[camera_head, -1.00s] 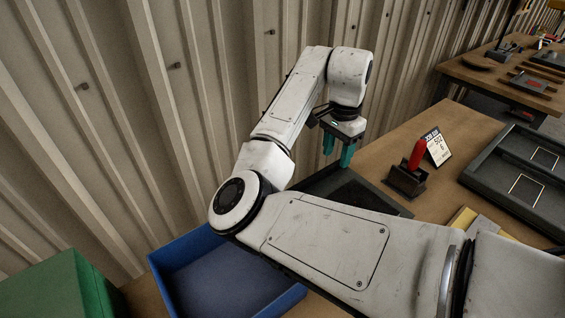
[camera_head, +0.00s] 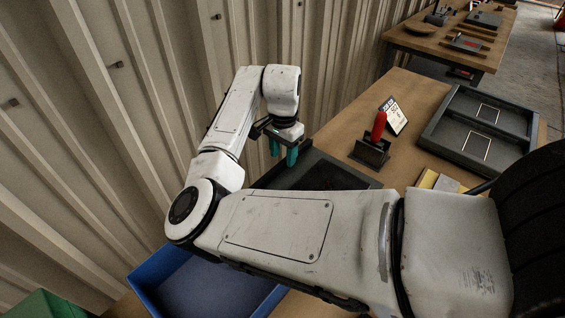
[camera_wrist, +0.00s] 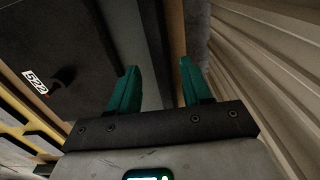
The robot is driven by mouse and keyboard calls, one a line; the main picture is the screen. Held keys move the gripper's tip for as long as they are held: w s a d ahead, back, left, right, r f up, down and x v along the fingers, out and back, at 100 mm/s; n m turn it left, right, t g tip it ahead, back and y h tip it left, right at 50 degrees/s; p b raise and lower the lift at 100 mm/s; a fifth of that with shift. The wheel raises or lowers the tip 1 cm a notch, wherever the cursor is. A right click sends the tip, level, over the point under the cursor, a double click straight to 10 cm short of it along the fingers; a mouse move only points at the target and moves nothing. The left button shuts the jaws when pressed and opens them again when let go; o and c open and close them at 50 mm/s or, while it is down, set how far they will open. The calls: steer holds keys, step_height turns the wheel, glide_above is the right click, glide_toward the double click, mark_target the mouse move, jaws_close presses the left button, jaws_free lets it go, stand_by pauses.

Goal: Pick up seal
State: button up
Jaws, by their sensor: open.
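No thing is plainly marked as the seal. Two thin pale rectangular outlines, perhaps seals, lie in the dark two-part tray (camera_head: 437,130) at the right of the bench: one in the far part (camera_head: 490,106), one in the near part (camera_head: 478,138). My gripper (camera_head: 283,158) has teal fingers, points down above the dark flat tray (camera_head: 325,177) at the bench's left, and is well to the left of the outlines. In the wrist view the fingers (camera_wrist: 158,66) are apart with nothing between them.
A red-handled tool (camera_head: 379,126) stands in a dark holder beside a printed card (camera_head: 394,115). Yellow and grey blocks (camera_head: 428,179) lie near the two-part tray. A blue bin (camera_head: 150,290) and a green box (camera_head: 50,305) are lower left. A corrugated wall (camera_head: 150,100) runs behind my arm.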

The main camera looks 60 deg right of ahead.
mark_target(283, 165)
steer(key=shift+f, duration=1.35)
steer(key=shift+c, duration=0.3)
jaws_close()
